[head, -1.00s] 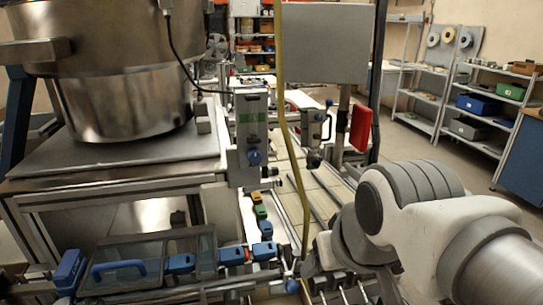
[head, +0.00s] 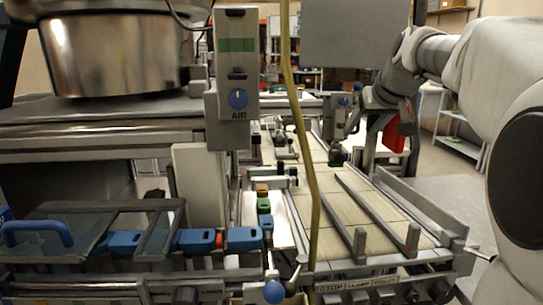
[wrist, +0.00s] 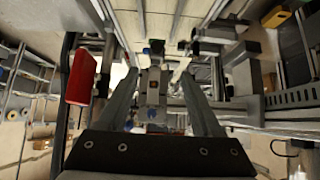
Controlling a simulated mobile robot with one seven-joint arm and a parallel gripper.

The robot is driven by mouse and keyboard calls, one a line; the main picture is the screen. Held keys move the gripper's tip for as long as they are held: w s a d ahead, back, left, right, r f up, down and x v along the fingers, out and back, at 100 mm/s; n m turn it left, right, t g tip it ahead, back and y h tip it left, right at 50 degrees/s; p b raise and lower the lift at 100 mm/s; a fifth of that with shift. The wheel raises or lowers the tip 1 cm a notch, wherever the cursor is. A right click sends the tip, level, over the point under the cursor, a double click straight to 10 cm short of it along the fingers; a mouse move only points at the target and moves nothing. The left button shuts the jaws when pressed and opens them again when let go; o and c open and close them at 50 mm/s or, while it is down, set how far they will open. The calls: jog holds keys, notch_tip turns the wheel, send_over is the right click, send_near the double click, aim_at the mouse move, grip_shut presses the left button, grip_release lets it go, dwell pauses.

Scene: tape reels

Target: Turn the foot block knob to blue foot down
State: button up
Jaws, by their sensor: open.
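A grey upright fixture (head: 334,118) with small blue parts stands beside the conveyor in the head view. A dark round knob (head: 337,156) sits at its lower end; I cannot tell for sure that it is the foot block knob, nor which way any blue foot points. My gripper (wrist: 160,73) is open in the wrist view, with nothing held. A grey fixture (wrist: 152,88) shows between its fingers, seemingly beyond the tips, with a dark knob (wrist: 155,47) above it. In the head view my arm reaches in from the right and its fingertips are hard to make out.
A grey box with a blue AIR knob (head: 238,99) stands left of a yellow hose (head: 301,130). Blue blocks (head: 195,240) line the front track. A red panel (wrist: 81,77) is left of my gripper. Grey rails (head: 372,215) lie on the conveyor.

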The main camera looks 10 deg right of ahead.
jog(key=b, duration=0.3)
send_near(341, 156)
jog(key=x, duration=0.9)
jog(key=shift+w+f, duration=0.1)
jog(key=shift+f, duration=0.05)
grip_shut()
